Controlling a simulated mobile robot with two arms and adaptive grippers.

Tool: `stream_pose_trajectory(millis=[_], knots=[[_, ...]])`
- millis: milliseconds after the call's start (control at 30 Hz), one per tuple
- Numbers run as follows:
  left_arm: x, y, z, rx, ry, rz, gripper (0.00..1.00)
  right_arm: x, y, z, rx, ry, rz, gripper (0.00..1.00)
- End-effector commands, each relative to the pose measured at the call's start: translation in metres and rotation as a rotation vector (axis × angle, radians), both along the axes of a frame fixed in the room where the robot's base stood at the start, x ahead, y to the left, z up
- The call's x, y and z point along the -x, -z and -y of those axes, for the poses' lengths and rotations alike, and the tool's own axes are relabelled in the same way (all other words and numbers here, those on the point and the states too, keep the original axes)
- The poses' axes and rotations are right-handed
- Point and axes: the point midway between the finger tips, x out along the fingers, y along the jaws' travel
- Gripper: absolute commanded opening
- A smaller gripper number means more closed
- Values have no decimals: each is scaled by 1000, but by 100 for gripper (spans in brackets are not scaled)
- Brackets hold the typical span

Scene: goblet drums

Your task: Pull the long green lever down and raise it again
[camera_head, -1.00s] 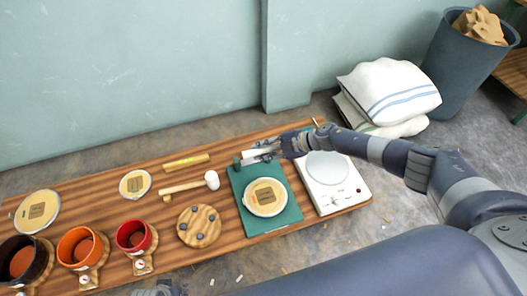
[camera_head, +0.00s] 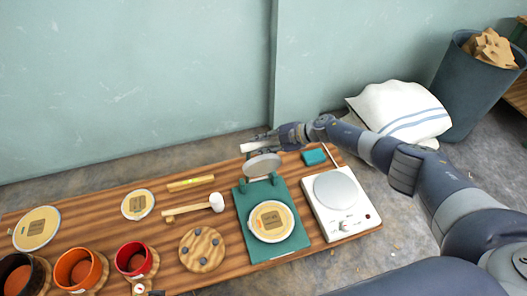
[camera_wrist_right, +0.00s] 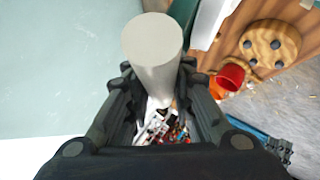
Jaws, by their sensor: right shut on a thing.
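The green press (camera_head: 246,222) stands right of the middle on the table, with a round cream drumhead (camera_head: 271,221) on its base. Its green hinge (camera_head: 262,182) is at the back, and a pale round plate (camera_head: 263,165) is tilted up above it. My right gripper (camera_head: 268,138) is behind and above the hinge, shut on a pale cylindrical handle (camera_head: 252,148). This handle (camera_wrist_right: 153,50) sticks out between the fingers in the right wrist view. The link between handle and press is partly hidden. My left gripper is not clearly visible.
A white hotplate (camera_head: 340,204) stands right of the press, with a small green block (camera_head: 314,157) behind it. A mallet (camera_head: 195,207), a wooden disc (camera_head: 202,249) and several cups lie left. The wall (camera_head: 130,80) is behind the table.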

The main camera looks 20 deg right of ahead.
Motion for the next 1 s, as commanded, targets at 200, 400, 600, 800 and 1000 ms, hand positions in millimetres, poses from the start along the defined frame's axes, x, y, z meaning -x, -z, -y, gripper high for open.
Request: stream_pose_trajectory(millis=[200, 400, 600, 800, 1000], knots=[[-1, -9, 0, 0, -1, 3, 28, -9, -5, 0, -4, 4, 7, 0], [-1, -10, 0, 0, -1, 4, 28, -11, -7, 0, -5, 8, 9, 0], [-1, -10, 0, 0, -1, 4, 28, -12, -8, 0, -6, 11, 10, 25], [0, -10, 0, 0, -1, 3, 28, -10, -7, 0, -6, 7, 8, 43], [-1, -10, 0, 0, -1, 4, 28, -8, -4, 0, -3, 3, 4, 43]])
